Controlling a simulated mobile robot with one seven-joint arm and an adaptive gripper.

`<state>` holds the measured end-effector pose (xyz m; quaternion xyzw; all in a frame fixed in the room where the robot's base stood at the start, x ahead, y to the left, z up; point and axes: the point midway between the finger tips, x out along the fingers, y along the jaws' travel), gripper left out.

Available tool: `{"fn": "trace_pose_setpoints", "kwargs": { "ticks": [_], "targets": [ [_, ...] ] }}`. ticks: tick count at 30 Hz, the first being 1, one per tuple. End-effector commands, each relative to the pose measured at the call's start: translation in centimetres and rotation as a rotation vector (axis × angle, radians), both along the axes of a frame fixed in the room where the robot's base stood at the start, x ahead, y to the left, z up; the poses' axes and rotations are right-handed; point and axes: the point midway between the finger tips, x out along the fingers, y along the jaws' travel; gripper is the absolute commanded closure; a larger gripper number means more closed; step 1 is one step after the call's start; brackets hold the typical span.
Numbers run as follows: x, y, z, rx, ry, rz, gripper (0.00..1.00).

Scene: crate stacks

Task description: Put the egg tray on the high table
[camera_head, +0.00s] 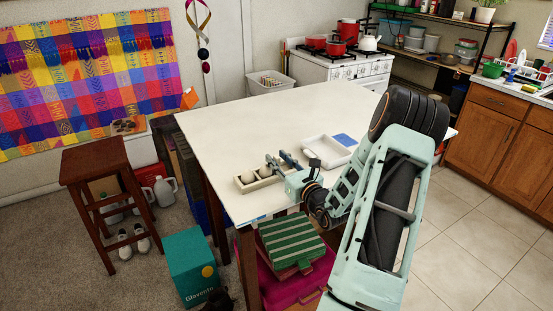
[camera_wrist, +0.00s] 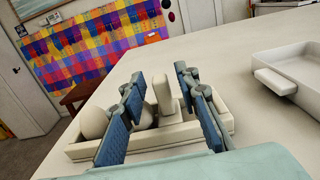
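The egg tray (camera_head: 261,184) is a cream, shallow box holding white egg-like rounds, resting on the white-topped high table (camera_head: 225,135) near its front edge. In the wrist view the tray (camera_wrist: 75,152) has an upright post-like handle (camera_wrist: 164,93) in its middle and a white round at left. My gripper (camera_head: 278,161) reaches over the tray from the right. In the wrist view my gripper (camera_wrist: 160,72) is open, its blue-padded fingers apart on either side of the handle. Contact with the handle cannot be told; part of the tray is hidden behind the fingers.
A brown stool (camera_head: 95,159) stands left of the table. A green-striped box (camera_head: 290,241) sits below the front edge. The table's back half is clear.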

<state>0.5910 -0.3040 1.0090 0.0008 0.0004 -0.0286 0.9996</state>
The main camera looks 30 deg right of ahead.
Motion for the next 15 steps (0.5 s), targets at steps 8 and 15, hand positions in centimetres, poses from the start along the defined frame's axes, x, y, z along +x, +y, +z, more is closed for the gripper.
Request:
{"fn": "trace_pose_setpoints", "kwargs": {
  "ticks": [8,15],
  "targets": [
    [-6.2,0.3,-0.2,0.000,0.002,-0.003,0.71],
    [-9.9,0.5,-0.2,0.000,0.002,-0.002,0.71]
  ]
}}
